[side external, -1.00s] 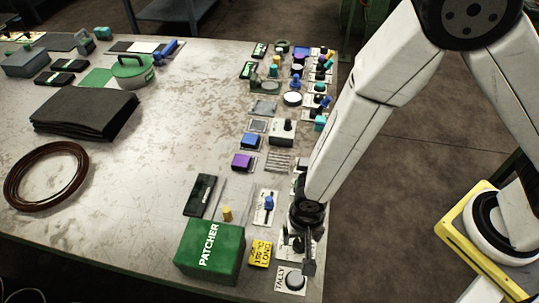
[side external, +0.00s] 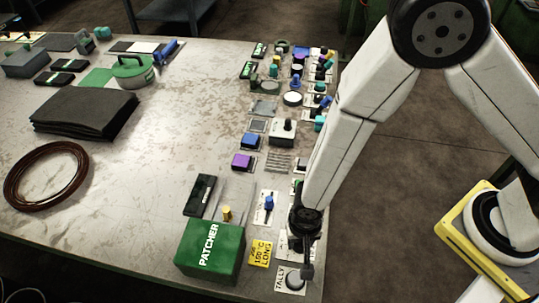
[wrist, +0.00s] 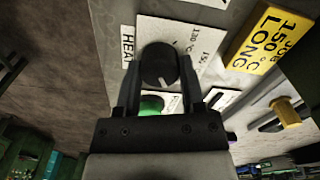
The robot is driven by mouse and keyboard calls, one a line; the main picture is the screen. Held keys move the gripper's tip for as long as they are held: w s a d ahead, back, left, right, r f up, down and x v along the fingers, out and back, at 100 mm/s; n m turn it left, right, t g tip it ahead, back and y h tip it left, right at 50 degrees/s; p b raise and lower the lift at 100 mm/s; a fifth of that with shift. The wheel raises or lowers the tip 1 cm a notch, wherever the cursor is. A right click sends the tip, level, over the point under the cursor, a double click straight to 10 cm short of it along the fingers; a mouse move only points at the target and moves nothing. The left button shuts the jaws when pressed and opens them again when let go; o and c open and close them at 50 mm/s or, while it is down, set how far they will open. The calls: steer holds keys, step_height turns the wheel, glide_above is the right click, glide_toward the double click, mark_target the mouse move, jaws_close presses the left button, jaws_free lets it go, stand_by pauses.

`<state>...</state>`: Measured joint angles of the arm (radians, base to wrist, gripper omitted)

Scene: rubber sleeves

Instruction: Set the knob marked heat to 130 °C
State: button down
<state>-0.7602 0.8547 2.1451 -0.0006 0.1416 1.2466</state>
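The black heat knob (wrist: 158,62) shows in the wrist view on a pale plate beside a HEAT label (wrist: 127,46). Its short white mark is toward the picture's bottom, slightly right. Printed "130 °C" (wrist: 194,38) and "150" (wrist: 207,58) stand right of the knob. My gripper (wrist: 160,62) has one finger on each side of the knob; I cannot tell whether they touch it. In the side view my gripper (side external: 305,268) points down at the near right end of the table and hides the knob.
A green button (wrist: 152,105) lies between my fingers, below the knob in the wrist view. A yellow "LONG" block (side external: 261,253), the green PATCHER box (side external: 210,250), a blue-handled control (side external: 269,203) and the TALLY button (side external: 294,280) are close by. The table's middle is clear.

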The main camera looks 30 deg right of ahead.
steer(key=shift+n, duration=0.3)
steer(key=n, duration=1.7)
steer(key=shift+n, duration=0.3)
steer(key=n, duration=0.5)
steer(key=shift+s+n, duration=0.1)
steer(key=shift+n, duration=0.3)
steer(key=shift+c, duration=1)
jaws_free()
steer(key=shift+a+r, duration=0.1)
steer(key=shift+r, duration=0.05)
